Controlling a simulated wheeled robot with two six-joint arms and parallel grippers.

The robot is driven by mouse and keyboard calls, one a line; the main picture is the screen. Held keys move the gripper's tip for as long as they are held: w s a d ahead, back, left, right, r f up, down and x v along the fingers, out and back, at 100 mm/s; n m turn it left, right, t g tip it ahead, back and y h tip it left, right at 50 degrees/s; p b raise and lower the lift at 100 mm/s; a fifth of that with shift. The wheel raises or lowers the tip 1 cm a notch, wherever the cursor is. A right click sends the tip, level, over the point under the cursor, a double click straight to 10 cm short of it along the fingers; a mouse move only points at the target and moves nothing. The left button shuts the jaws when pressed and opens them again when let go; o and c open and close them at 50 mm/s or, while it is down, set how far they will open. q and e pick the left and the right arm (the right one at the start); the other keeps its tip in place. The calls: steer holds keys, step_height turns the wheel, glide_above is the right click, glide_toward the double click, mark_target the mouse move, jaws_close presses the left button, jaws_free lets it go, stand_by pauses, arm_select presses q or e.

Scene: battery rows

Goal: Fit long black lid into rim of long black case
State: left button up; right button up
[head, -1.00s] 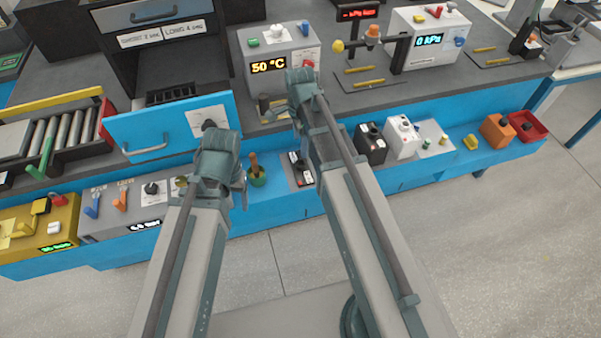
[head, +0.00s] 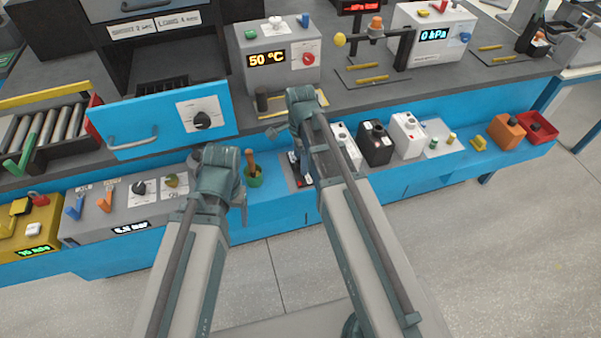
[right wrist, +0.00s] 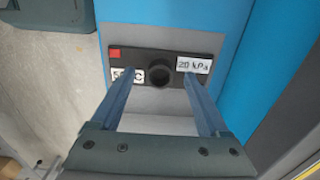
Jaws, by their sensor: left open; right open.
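I cannot make out the long black lid or the long black case in either view. My right gripper (right wrist: 160,98) is open and empty in the right wrist view, its two blue fingers apart above a black plate (right wrist: 150,58) with a round black knob and a "20 kPa" label. In the head view my right gripper (head: 302,170) is over the grey panel on the blue front shelf, partly hidden by its arm. My left gripper (head: 243,193) is open, mostly hidden behind its wrist, beside a green pot (head: 253,179) with a brown handle.
A blue drawer front (head: 155,132) stands out behind my left arm. A "50 °C" box (head: 280,72) and a "0 kPa" box (head: 433,20) stand on the dark bench. White, black and orange (head: 502,131) containers line the front shelf. Open floor lies in front.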

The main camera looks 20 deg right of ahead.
arm_select(q)
steer(key=shift+f, duration=0.15)
arm_select(e)
steer(key=shift+f, duration=0.15)
jaws_close()
stand_by(0.4)
